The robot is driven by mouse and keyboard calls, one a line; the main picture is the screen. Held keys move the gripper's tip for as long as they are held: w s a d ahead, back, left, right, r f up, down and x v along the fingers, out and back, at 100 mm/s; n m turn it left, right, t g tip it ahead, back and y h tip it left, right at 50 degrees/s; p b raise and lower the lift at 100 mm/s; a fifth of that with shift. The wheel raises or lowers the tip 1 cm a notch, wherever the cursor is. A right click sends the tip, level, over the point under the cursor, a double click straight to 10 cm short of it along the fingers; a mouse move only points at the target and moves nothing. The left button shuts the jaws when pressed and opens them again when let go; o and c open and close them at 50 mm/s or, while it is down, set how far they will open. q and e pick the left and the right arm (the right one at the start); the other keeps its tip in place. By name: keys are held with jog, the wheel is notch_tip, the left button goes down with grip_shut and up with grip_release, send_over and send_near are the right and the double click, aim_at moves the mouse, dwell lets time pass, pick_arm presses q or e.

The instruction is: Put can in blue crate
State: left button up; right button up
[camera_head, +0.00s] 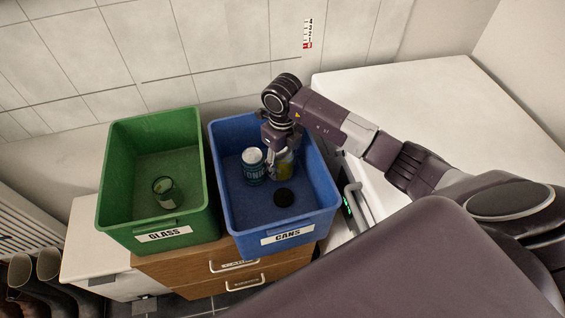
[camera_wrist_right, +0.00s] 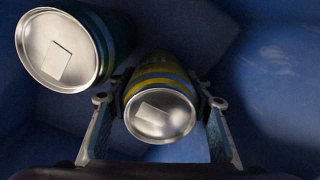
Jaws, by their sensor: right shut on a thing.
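The blue crate (camera_head: 230,209) carries a CANS label and stands on a wooden drawer unit. My right gripper (camera_head: 284,152) reaches down into it from above. It is shut on a yellow can (camera_head: 285,168) with a silver top. In the right wrist view the yellow can (camera_wrist_right: 160,105) sits between the fingers of my right gripper (camera_wrist_right: 161,118). Whether it touches the crate floor I cannot tell. A teal can (camera_head: 253,165) stands in the crate to the left of it, also seen in the wrist view (camera_wrist_right: 66,50). My left gripper is out of view.
A dark round object (camera_head: 284,197) lies in the crate's front part. The green GLASS crate (camera_head: 112,185), with a glass jar (camera_head: 165,191) in it, stands left of the blue crate. A white surface (camera_head: 430,95) is at the right. Boots (camera_head: 40,275) stand at lower left.

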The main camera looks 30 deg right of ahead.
jog(key=o, duration=0.9)
jog(key=shift+f, duration=0.1)
jog(key=shift+o, duration=0.2)
jog(key=shift+r, duration=0.3)
jog(key=shift+w+r, duration=0.1)
jog(key=shift+r, duration=0.25)
notch_tip(320, 180, up, 11)
jog(key=shift+r+b, duration=0.1)
jog(key=shift+b, duration=0.5)
